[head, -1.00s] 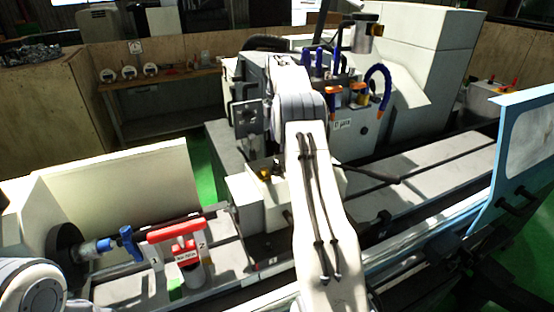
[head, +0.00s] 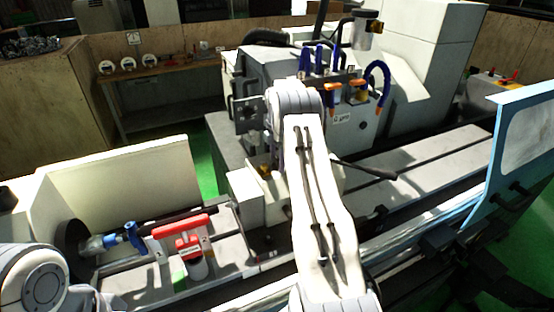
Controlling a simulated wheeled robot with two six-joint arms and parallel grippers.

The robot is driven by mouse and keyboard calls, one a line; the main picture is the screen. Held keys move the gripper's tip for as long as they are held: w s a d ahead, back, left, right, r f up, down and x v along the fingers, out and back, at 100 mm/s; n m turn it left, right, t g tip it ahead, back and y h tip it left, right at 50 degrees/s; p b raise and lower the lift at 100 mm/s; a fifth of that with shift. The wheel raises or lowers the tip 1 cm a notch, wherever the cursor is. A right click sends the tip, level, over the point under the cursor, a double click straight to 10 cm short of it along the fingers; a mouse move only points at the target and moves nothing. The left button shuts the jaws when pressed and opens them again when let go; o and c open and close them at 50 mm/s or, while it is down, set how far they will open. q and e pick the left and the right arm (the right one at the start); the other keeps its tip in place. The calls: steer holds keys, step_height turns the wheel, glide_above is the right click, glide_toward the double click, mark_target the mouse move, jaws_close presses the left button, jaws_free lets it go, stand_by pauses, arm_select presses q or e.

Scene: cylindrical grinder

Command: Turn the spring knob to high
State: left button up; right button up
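My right arm (head: 318,190) rises from the bottom middle and bends over at its top, above a cream block (head: 247,198) on the grinder's table. My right gripper (head: 266,164) is mostly hidden by the wrist and forearm, close above this block; its finger opening cannot be made out. A small brass-yellow part (head: 265,173) shows on the block's top beside the arm. I cannot tell whether it is the spring knob or whether the gripper touches it. No high mark is legible. My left arm shows only at the bottom left; its gripper is out of view.
A red-handled part (head: 181,227) and a blue dog (head: 135,238) by a dark chuck (head: 70,240) are at the left. Blue hoses (head: 377,75) with orange nozzles hang behind my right arm. A blue-framed guard (head: 498,150) stands at the right. The table's right part is bare.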

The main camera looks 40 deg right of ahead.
jaws_close()
steer(key=shift+m, duration=0.5)
steer(key=m+b, duration=0.1)
steer(key=m, duration=0.2)
steer(key=shift+m, duration=0.4)
steer(key=m+b, duration=0.1)
steer(key=m, duration=0.4)
steer(key=shift+w+d+r, duration=0.1)
steer(key=shift+m, duration=0.3)
steer(key=shift+o, duration=0.8)
jaws_free()
